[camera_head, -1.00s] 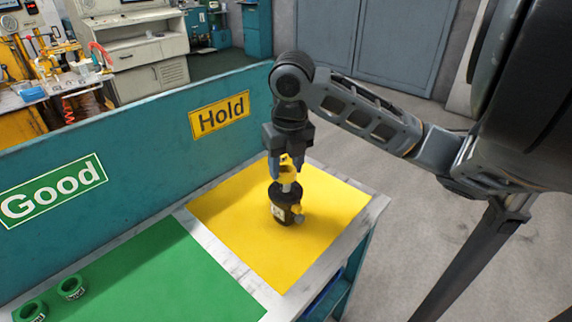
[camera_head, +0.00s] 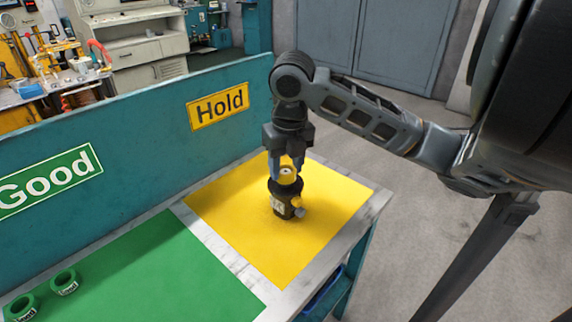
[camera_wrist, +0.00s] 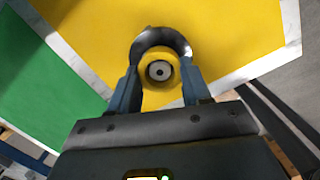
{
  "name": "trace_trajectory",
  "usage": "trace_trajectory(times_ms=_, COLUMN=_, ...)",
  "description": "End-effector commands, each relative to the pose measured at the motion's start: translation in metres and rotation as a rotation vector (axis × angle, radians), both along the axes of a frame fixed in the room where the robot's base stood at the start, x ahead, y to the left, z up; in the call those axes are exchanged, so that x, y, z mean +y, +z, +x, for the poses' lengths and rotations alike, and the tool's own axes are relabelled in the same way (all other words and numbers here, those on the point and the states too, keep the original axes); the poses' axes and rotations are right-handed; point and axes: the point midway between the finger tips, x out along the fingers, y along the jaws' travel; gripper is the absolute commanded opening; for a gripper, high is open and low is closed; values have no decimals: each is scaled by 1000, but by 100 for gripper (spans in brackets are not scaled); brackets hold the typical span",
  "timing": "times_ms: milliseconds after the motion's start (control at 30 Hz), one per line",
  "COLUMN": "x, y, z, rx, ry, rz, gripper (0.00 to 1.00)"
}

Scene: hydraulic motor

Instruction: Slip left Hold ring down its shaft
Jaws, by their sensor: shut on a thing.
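A dark hydraulic motor (camera_head: 281,205) stands upright on the yellow Hold mat (camera_head: 235,215). A yellow ring (camera_head: 290,176) is around the motor's shaft (camera_head: 286,171), whose tip shows in the ring's opening. My gripper (camera_head: 286,172) points down over the motor and is shut on the ring. In the wrist view the ring (camera_wrist: 148,88) sits between the two blue fingers, with the round shaft end (camera_wrist: 159,71) inside it. Whether the ring touches the motor body is hard to tell.
Green rings (camera_head: 64,281) stand on the green Good mat (camera_head: 150,275) at the lower left. A teal panel (camera_head: 130,135) with Good and Hold signs rises behind the mats. The yellow mat around the motor is clear.

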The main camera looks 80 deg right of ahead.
Motion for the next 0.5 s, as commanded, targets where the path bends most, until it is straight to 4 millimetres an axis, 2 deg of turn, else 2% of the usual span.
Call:
trace_trajectory(times_ms=333, x=0, y=-3, z=0, rx=0, ry=0, rz=0, gripper=20)
trace_trajectory(times_ms=367, x=0, y=-3, z=0, rx=0, ry=0, rz=0, gripper=50)
trace_trajectory(times_ms=500, x=0, y=-3, z=0, rx=0, ry=0, rz=0, gripper=63)
